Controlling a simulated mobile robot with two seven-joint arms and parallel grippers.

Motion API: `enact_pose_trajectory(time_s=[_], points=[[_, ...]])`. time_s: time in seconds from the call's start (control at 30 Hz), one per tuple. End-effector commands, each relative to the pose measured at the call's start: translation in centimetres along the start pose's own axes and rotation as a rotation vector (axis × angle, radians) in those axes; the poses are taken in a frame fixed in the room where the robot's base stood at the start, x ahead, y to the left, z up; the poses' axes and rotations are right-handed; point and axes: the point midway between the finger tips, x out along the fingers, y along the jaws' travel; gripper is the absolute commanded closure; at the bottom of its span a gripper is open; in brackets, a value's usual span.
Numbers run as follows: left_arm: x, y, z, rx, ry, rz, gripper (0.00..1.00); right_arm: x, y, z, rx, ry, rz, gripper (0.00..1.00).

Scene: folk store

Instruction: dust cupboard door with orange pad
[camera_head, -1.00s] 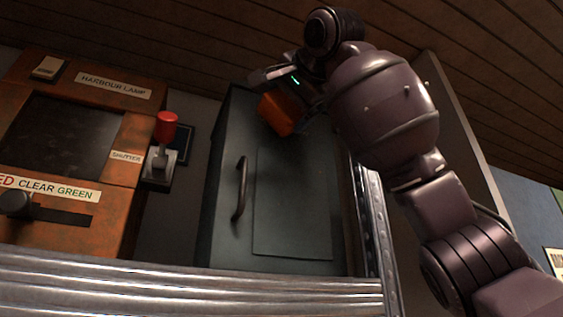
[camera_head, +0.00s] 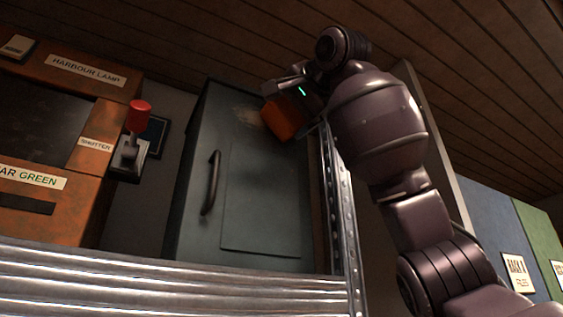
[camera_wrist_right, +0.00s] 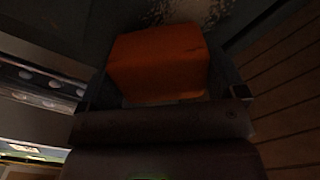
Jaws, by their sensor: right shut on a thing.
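The cupboard door (camera_head: 268,205) is dark grey-green with a black curved handle (camera_head: 211,182) on its left side. A brownish dusty patch (camera_head: 249,116) shows near its top. The orange pad (camera_head: 279,121) is a block at the door's upper right. My right gripper (camera_head: 290,100) is shut on the pad, which also shows between the fingers in the right wrist view (camera_wrist_right: 158,64). The pad is at or close to the door surface; I cannot tell whether it touches. A speckled patch of the surface shows beyond it in the wrist view. My left gripper is not in view.
An orange harbour lamp cabinet (camera_head: 75,100) stands left of the cupboard, with a red-knobbed lever (camera_head: 138,117) beside it. A ribbed metal ledge (camera_head: 170,290) crosses below, and a metal post (camera_head: 338,210) rises at the cupboard's right. The plank ceiling (camera_head: 230,40) is close above.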

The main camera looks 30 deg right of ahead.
Motion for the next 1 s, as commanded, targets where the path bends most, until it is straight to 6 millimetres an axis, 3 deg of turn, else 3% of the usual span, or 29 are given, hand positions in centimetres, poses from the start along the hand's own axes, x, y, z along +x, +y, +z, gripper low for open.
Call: enact_pose_trajectory(time_s=[0.2,0.47,1.0], points=[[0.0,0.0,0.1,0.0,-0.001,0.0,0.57,0.1,1.2,-1.1,0.002,0.0,0.004,0.29],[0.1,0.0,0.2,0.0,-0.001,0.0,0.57,0.0,1.4,-1.3,-0.001,-0.001,0.003,0.29],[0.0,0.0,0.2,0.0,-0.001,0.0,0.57,0.1,-1.1,1.1,-0.002,-0.001,0.001,0.29]])
